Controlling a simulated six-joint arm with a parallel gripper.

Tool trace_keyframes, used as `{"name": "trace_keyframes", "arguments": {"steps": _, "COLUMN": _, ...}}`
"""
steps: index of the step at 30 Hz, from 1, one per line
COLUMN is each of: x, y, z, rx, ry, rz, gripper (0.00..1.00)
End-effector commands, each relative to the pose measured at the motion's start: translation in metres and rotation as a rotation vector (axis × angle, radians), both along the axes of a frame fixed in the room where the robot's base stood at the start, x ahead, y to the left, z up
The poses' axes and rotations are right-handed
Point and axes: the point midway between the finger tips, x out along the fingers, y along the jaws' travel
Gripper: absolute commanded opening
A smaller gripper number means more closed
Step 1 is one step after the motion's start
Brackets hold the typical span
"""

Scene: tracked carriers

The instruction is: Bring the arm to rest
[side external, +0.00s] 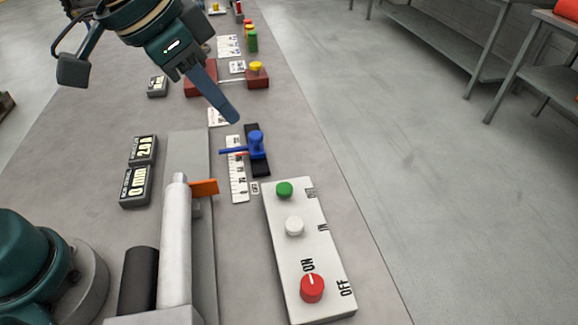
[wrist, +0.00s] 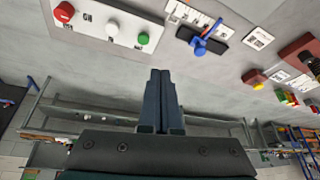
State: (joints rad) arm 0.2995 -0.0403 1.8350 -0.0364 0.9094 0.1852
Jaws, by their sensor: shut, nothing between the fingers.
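My gripper (side external: 236,119) hangs in the air above the grey table, its dark blue fingers together and empty. In the wrist view, the closed fingers (wrist: 160,72) point toward the table edge, with nothing between them. In the side view, the fingertips show above and left of the blue slider (side external: 257,142), apart from it in the picture. How high they are above the table I cannot tell exactly.
A white control panel (side external: 305,240) has a green button, a white button and a red knob. Red blocks (side external: 257,78) stand farther back. Open floor lies to the right.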

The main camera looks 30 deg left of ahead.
Motion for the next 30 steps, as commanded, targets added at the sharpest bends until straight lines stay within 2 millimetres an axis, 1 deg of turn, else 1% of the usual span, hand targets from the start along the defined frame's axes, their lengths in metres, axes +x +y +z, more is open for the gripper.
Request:
{"name": "trace_keyframes", "arguments": {"steps": 1, "x": -0.009, "y": 0.016, "z": 0.008, "rx": -0.009, "ry": -0.026, "rz": 0.051, "gripper": 0.0}}
{"name": "trace_keyframes", "arguments": {"steps": 5, "x": -0.033, "y": 0.047, "z": 0.015, "rx": -0.025, "ry": -0.067, "rz": 0.166, "gripper": 0.0}}
{"name": "trace_keyframes", "arguments": {"steps": 8, "x": -0.055, "y": 0.066, "z": 0.013, "rx": -0.034, "ry": -0.092, "rz": 0.253, "gripper": 0.0}}
{"name": "trace_keyframes", "arguments": {"steps": 12, "x": -0.083, "y": 0.084, "z": 0.0, "rx": -0.044, "ry": -0.108, "rz": 0.359, "gripper": 0.0}}
{"name": "trace_keyframes", "arguments": {"steps": 15, "x": -0.099, "y": 0.091, "z": -0.013, "rx": -0.049, "ry": -0.099, "rz": 0.413, "gripper": 0.0}}
{"name": "trace_keyframes", "arguments": {"steps": 18, "x": -0.111, "y": 0.092, "z": -0.027, "rx": -0.05, "ry": -0.069, "rz": 0.437, "gripper": 0.0}}
{"name": "trace_keyframes", "arguments": {"steps": 21, "x": -0.116, "y": 0.092, "z": -0.035, "rx": -0.051, "ry": -0.039, "rz": 0.453, "gripper": 0.0}}
{"name": "trace_keyframes", "arguments": {"steps": 30, "x": -0.114, "y": 0.092, "z": -0.034, "rx": -0.054, "ry": -0.043, "rz": 0.458, "gripper": 0.0}}
